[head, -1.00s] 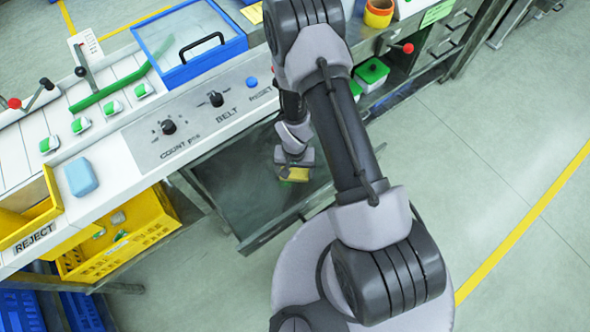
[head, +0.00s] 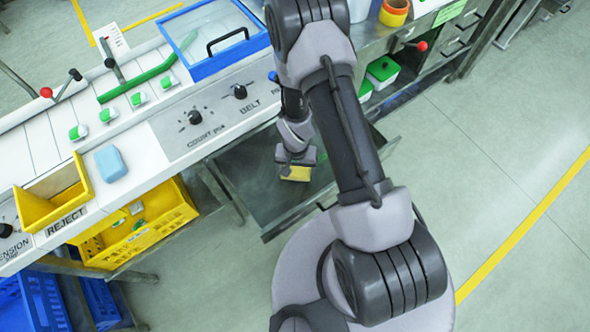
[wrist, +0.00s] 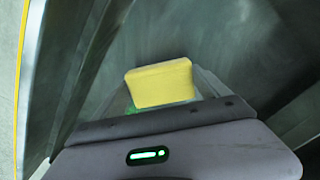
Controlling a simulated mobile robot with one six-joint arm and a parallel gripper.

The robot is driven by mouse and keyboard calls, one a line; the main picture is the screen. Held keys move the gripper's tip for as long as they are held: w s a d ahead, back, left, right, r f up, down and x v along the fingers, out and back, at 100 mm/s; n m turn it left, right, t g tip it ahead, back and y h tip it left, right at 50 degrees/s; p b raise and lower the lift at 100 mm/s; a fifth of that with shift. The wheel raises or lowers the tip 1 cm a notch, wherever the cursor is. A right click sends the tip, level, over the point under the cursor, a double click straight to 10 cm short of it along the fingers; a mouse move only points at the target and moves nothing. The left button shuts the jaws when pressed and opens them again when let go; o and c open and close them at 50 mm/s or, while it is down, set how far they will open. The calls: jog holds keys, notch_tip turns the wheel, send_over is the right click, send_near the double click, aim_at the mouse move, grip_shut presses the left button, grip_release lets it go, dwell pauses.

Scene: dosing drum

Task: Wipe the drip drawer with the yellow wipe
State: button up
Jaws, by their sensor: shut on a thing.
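The yellow wipe (head: 295,173) is a small thick pad at the end of my arm, over the open drip drawer. My gripper (head: 296,160) is shut on it. In the wrist view the wipe (wrist: 160,84) sticks out beyond the jaws. The drip drawer (head: 250,182) is a dark grey metal tray pulled out below the counter. My arm hides its right part. Its floor looks streaked and dull in the wrist view. I cannot tell whether the wipe presses on the floor.
A light blue block (head: 110,163) lies on the white counter. A yellow reject tray (head: 52,200) sits at its left end, above a yellow crate (head: 140,235). Green-lidded tubs (head: 382,70) stand right of my arm. The floor on the right is clear.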

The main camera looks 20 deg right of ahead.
aim_at(295, 171)
jog(key=shift+r+p, duration=2.05)
jog(key=shift+r, duration=0.6)
